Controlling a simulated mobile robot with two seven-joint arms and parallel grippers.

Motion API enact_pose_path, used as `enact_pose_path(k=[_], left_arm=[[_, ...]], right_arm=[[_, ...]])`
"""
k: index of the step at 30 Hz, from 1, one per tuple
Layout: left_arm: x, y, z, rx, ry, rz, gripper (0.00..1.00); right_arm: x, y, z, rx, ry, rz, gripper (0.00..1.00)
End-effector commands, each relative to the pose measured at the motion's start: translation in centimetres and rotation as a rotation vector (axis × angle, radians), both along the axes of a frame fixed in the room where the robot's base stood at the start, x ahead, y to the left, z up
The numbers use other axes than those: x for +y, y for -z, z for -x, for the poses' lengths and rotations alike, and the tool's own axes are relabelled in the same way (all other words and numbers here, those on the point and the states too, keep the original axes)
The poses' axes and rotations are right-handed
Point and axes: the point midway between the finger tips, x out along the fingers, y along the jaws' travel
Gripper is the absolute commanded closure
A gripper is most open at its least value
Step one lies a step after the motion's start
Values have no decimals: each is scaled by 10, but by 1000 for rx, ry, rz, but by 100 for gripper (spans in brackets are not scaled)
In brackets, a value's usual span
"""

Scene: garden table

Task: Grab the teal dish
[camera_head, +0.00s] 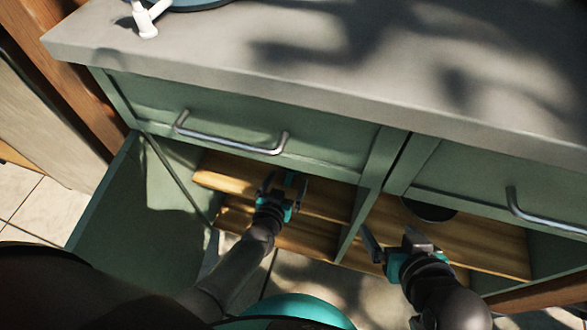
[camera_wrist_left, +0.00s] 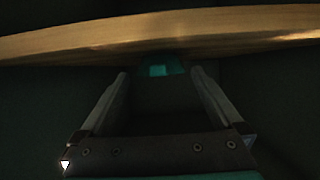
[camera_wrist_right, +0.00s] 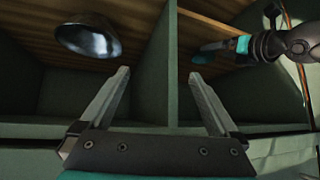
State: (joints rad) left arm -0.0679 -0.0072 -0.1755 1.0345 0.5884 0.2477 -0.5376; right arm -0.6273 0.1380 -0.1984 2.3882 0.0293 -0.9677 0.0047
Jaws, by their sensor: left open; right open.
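The teal dish (camera_wrist_left: 160,70) shows in the left wrist view as a small, dark teal shape with a brighter patch, at the edge of a wooden shelf board. My left gripper (camera_wrist_left: 160,74) is open, with the dish between or just beyond its fingertips; I cannot tell if they touch. In the head view my left gripper (camera_head: 284,184) reaches into the left compartment of the cabinet, where the dish is mostly hidden. My right gripper (camera_head: 390,236) is open and empty in front of the right compartment, also seen in the right wrist view (camera_wrist_right: 160,75).
A dark, shiny bowl (camera_head: 430,210) is on the right compartment's wooden shelf (camera_head: 480,236); the bowl shows in the right wrist view (camera_wrist_right: 88,36). A vertical divider (camera_head: 368,195) separates the compartments. An open green door (camera_head: 135,200) stands at left. The grey countertop (camera_head: 300,60) overhangs.

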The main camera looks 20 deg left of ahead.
Motion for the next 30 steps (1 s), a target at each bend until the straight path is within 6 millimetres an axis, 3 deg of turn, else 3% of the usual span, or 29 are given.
enact_pose_path(k=[15, 28, 30], left_arm=[[-1, 9, -24, 0, 0, 1, 0], [-1, 9, -27, -1, 0, 0, 0], [-1, 9, -27, -1, 0, 0, 8]], right_arm=[[32, -4, -15, -242, -30, -129, 4], [37, -8, -16, -283, -32, -151, 4], [36, -8, -16, -282, -32, -151, 4]])
